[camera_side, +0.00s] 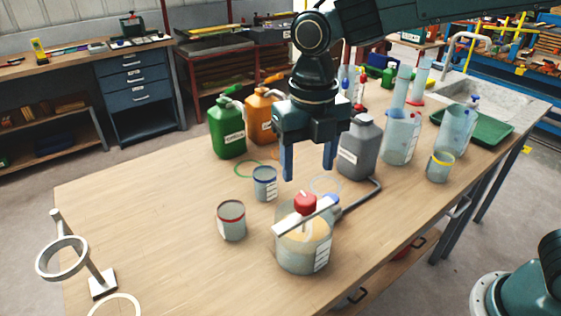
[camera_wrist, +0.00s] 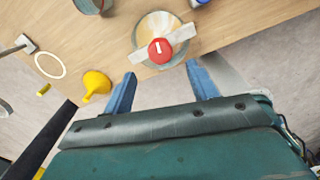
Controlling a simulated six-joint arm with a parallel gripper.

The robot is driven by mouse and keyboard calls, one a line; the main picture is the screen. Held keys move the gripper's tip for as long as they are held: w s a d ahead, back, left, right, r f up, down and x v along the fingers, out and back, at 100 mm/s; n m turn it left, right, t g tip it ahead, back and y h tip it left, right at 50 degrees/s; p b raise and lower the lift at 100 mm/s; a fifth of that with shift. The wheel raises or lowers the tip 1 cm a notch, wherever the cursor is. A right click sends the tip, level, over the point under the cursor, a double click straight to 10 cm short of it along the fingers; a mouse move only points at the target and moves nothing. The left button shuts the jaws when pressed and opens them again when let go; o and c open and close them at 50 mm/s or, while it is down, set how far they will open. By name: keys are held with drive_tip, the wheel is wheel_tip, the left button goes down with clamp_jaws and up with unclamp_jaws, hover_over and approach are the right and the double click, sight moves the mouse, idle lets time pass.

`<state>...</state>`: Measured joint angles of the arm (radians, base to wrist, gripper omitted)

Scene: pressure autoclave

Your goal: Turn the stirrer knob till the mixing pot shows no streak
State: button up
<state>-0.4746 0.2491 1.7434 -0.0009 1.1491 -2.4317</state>
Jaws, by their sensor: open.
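The mixing pot (camera_side: 302,256) is a clear vessel with pale orange-yellow contents, standing near the table's front edge. A flat bar lies across its top and carries the red stirrer knob (camera_side: 305,203). In the wrist view the knob (camera_wrist: 160,50) shows a white mark, and the pot (camera_wrist: 143,28) shows pale and yellowish patches beneath the bar. My gripper (camera_side: 309,177) has blue fingers spread apart with nothing between them. It is above the knob in the side view, not touching it. In the wrist view the fingertips (camera_wrist: 161,74) lie below the knob. The bar hides part of the contents.
A red-rimmed cup (camera_side: 231,222) and a blue-rimmed cup (camera_side: 264,184) stand left of the pot. A grey jug (camera_side: 358,150) stands behind it. A ring stand (camera_side: 103,283) is at the left. A yellow funnel (camera_wrist: 96,84) shows in the wrist view. The table's left half is mostly clear.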

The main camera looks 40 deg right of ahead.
sight(306, 198)
wheel_tip(306, 198, down, 8)
drive_tip(key=shift+r, duration=0.25)
drive_tip(key=c, duration=1)
